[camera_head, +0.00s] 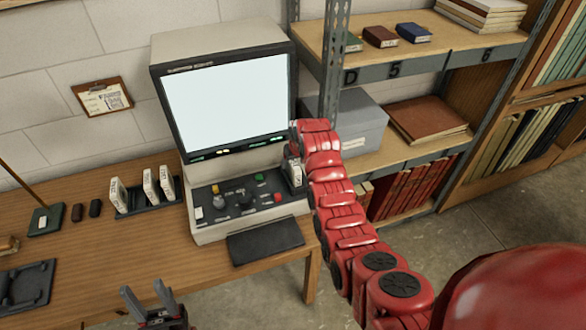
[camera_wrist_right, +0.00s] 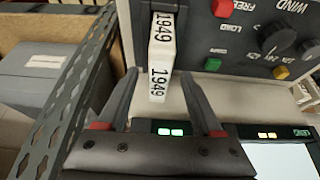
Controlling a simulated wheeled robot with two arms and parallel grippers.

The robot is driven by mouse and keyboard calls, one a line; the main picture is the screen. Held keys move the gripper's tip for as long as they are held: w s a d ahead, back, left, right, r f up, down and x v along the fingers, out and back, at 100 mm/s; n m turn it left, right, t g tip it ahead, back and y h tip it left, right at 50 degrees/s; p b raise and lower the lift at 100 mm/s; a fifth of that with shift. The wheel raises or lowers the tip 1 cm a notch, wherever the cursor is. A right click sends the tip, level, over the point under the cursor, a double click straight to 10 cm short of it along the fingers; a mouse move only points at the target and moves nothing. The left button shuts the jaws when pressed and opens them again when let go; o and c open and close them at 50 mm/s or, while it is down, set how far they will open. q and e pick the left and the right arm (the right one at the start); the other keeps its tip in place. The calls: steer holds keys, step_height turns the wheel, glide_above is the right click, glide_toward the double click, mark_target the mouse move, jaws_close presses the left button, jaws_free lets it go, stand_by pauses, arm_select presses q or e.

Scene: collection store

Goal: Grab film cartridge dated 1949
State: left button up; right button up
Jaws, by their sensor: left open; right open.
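The white film cartridge (camera_wrist_right: 160,55) with "1949" on its top and edge stands at the side of the reader's control panel in the right wrist view. My right gripper (camera_wrist_right: 159,77) is open, with one dark finger on each side of the cartridge's near end. Whether either finger touches it I cannot tell. In the head view my right gripper (camera_head: 296,168) is at the right end of the reader's panel, largely hidden by my red arm. My left gripper (camera_head: 150,297) is open and empty in front of the table's near edge.
The microfilm reader (camera_head: 215,165) has a lit screen and a panel of knobs and buttons. Several white cartridges (camera_head: 150,186) stand in a black rack (camera_head: 133,211) to its left; their labels are unreadable here. A metal shelf post (camera_head: 334,70) rises close to my right arm.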

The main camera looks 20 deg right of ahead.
steer(key=shift+p+x, duration=0.65)
steer(key=shift+x, duration=1.15)
steer(key=shift+s+d, duration=0.1)
steer(key=shift+s, duration=0.1)
jaws_close()
